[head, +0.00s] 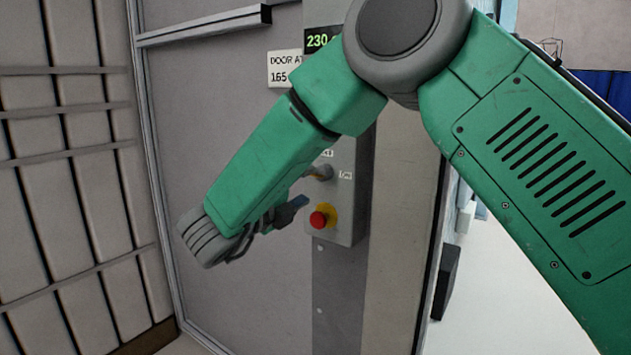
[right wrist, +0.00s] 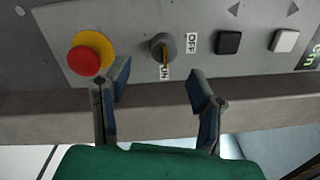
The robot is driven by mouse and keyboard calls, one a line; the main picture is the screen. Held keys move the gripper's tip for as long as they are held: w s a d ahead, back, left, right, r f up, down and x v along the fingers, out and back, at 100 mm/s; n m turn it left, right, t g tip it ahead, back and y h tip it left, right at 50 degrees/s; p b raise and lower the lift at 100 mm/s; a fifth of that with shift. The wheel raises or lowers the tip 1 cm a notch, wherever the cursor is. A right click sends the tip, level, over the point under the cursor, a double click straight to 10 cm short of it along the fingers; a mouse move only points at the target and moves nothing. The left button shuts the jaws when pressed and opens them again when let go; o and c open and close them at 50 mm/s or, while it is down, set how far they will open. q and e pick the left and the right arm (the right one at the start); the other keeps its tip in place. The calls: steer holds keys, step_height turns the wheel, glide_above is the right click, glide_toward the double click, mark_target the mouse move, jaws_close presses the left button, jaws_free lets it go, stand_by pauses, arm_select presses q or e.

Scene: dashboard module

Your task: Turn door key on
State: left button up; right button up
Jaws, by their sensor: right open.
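The door key (right wrist: 163,48) is a round grey knob with a yellow bar on the grey control panel (head: 345,205). In the right wrist view its bar lines up with the ON label (right wrist: 165,72), and the OFF label (right wrist: 192,43) is beside the knob. In the head view the key (head: 320,173) shows small, above a red button. My right gripper (right wrist: 158,76) is open and empty, its two blue-tipped fingers spread on either side of the key's line and apart from it. In the head view this gripper (head: 293,207) is partly hidden by my arm. My left gripper is out of view.
A red emergency button (right wrist: 84,61) on a yellow base sits close to one finger. A black button (right wrist: 229,42) and a white button (right wrist: 285,40) lie on the other side. A green display (head: 318,41) is above. Open floor shows at the right.

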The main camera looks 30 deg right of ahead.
steer(key=v, duration=0.6)
steer(key=shift+f, duration=0.1)
step_height(320, 180, down, 26)
steer(key=s+n+t+y, duration=0.1)
steer(key=n+t+y, duration=0.4)
steer(key=n+y, duration=1.05)
steer(key=s+f+n+g, duration=0.4)
steer(key=s+f+n, duration=0.9)
steer(key=f, duration=0.1)
steer(key=s+d+f+n+g+y, duration=0.1)
steer(key=s+f+n+g, duration=0.1)
steer(key=s, duration=0.8)
steer(key=s+d+f+n+g, duration=0.1)
steer(key=s+f+n+g, duration=0.2)
steer(key=s, duration=0.8)
steer(key=shift+f+n+g+y, duration=0.2)
steer(key=shift+n+g+y, duration=0.15)
steer(key=shift+n+g, duration=0.7)
